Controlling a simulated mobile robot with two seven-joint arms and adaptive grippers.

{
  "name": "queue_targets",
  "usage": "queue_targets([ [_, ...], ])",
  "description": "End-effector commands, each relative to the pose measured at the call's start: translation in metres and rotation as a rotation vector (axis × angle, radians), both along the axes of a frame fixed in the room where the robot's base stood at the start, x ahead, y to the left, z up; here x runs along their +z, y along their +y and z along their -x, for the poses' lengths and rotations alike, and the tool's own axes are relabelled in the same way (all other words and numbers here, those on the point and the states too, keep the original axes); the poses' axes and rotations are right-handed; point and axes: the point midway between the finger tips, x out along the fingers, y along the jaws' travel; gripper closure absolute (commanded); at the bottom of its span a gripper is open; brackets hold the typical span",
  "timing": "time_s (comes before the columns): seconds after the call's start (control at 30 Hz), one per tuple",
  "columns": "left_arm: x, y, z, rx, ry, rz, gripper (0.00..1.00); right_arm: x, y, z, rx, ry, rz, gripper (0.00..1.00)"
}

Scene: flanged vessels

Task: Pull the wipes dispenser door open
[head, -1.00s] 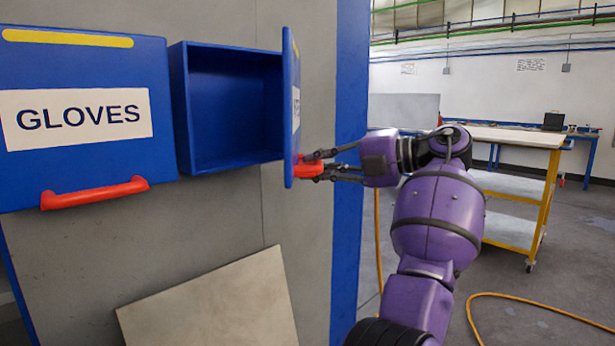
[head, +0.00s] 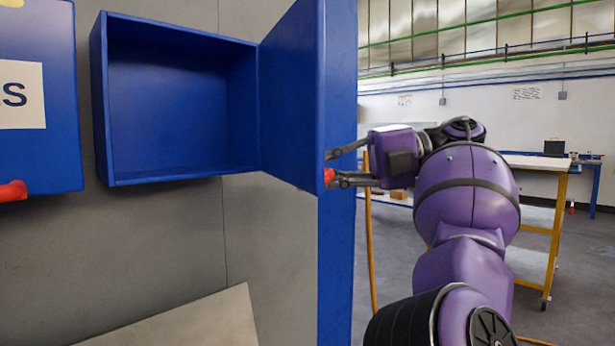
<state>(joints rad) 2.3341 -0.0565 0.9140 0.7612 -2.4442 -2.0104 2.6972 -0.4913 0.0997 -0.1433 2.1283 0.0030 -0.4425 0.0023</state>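The wipes dispenser is a blue wall box (head: 180,100) with an empty-looking interior, left of centre. Its blue door (head: 292,95) is hinged on the box's right side and stands wide open, swung out toward me. A small bit of the red door handle (head: 328,176) shows at the door's right edge; the rest is hidden behind the door. My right gripper (head: 329,168) reaches in from the right, its dark fingers closed around the handle. The contact is partly hidden by the door edge. My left gripper is not in view.
The blue gloves dispenser (head: 45,150) with its red handle (head: 12,191) is on the left. A leaning panel (head: 200,322) is below. A yellow-framed cart (head: 557,220) is at right.

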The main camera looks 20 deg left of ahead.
Motion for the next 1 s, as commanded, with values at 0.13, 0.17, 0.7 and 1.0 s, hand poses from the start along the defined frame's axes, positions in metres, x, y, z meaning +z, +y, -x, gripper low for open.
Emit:
queue_targets([
  [0.13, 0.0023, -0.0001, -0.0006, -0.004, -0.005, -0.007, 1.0, -0.0007, -0.0004, 0.0024, -0.001, 0.004, 0.001, 0.6],
  [0.17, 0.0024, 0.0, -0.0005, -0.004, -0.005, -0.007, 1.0, -0.0006, -0.0005, 0.0025, -0.001, 0.005, 0.001, 0.6],
  [0.7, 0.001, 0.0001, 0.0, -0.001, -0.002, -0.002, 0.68, -0.0006, 0.0017, 0.0019, -0.009, 0.003, -0.004, 0.6],
  [1.0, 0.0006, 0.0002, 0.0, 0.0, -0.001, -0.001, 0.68, -0.0005, 0.0019, 0.0012, -0.009, 0.001, -0.004, 0.6],
])
